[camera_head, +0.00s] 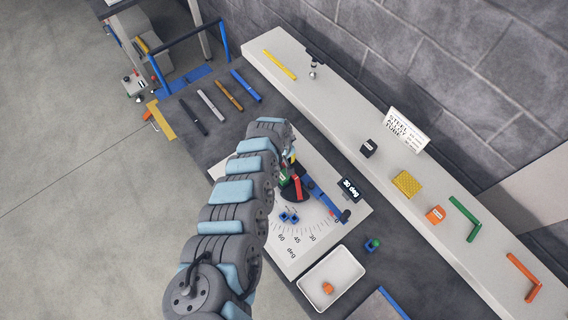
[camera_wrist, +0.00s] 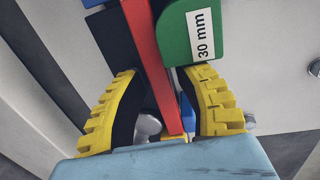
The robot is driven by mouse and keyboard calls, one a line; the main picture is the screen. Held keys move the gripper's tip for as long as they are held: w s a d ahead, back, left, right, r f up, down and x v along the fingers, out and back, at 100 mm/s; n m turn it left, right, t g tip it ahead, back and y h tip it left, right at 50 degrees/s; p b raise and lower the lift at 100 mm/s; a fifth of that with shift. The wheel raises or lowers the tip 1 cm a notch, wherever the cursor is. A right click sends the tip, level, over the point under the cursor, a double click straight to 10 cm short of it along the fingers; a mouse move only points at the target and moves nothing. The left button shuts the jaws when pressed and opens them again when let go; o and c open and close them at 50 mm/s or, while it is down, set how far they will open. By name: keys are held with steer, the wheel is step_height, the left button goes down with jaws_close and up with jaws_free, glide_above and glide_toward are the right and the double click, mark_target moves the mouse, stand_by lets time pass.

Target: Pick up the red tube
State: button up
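The red tube (camera_wrist: 150,50) runs from the top edge down between the two yellow fingers of my gripper (camera_wrist: 162,80) in the wrist view. The fingers are apart, one on each side of the tube, with gaps showing beside it. A green block labelled 30 mm (camera_wrist: 203,30) stands right beside the tube. In the head view, a small red part of the tube (camera_head: 298,188) shows at the angle-marked plate, below the end of my arm. My arm hides most of the gripper there.
A blue clamp arm (camera_head: 325,202) lies on the white angle plate (camera_head: 288,255), by a 30 deg display (camera_head: 350,189). A white tray (camera_head: 331,280) holds an orange block. Several tubes (camera_head: 212,106) lie at upper left. A pale shelf (camera_head: 330,106) with coloured pieces runs along the wall.

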steer(key=shift+f, duration=0.1)
jaws_close()
stand_by(0.4)
